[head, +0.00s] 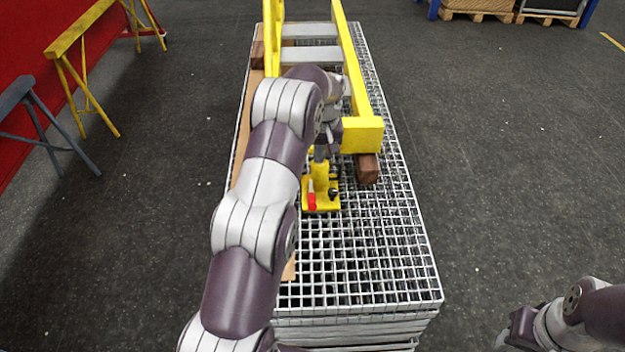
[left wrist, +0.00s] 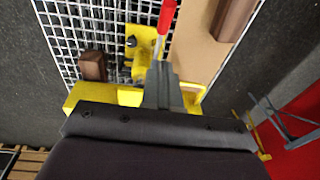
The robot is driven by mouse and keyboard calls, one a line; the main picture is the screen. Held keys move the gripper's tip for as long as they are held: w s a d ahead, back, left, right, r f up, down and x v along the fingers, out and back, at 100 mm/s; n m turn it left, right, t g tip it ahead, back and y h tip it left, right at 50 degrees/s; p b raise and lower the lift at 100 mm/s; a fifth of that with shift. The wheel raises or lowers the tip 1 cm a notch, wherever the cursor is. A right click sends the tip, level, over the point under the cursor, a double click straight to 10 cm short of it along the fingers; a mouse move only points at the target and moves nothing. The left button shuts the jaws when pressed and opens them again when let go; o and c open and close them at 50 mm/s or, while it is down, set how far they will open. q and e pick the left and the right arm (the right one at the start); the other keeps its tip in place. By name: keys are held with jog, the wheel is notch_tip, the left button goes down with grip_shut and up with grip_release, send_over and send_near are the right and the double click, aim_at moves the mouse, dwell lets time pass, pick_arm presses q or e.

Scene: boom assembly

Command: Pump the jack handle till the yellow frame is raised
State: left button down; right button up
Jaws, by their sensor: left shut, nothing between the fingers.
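The yellow frame (head: 362,135) lies along the grating stack, its near end over a brown wooden block (head: 367,170). The yellow jack (head: 320,190) stands on the grating near the frame's near end, partly hidden by my left arm; it also shows in the left wrist view (left wrist: 138,48). The jack handle has a red grip (left wrist: 168,14) and a thin pale shaft. My left gripper (head: 322,150) is above the jack. In the left wrist view its fingers (left wrist: 160,72) are shut and empty, close to the handle's shaft; contact is unclear. My right gripper (head: 506,338) is at the lower right, its fingers unclear.
The grating stack (head: 405,255) is bare in front of the jack. A brown board (left wrist: 200,50) lies along one side. A yellow trestle (head: 85,75) and a grey trestle (head: 40,115) stand at the left. The floor on the right is clear.

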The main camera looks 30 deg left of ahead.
pick_arm(q)
jog(key=p, duration=0.1)
send_over(313, 197)
jog(key=w, duration=0.1)
notch_tip(313, 197, down, 9)
jog(key=shift+w+d+f, duration=0.1)
jog(key=shift+d+f, duration=0.05)
jog(key=f, duration=0.1)
jog(key=s+f+p, duration=0.1)
jog(key=f, duration=0.1)
jog(key=shift+s+f, duration=0.1)
jog(key=shift+s, duration=0.05)
jog(key=shift+s+d+f, duration=0.1)
jog(key=shift+s+f, duration=0.1)
jog(key=shift+f, duration=0.25)
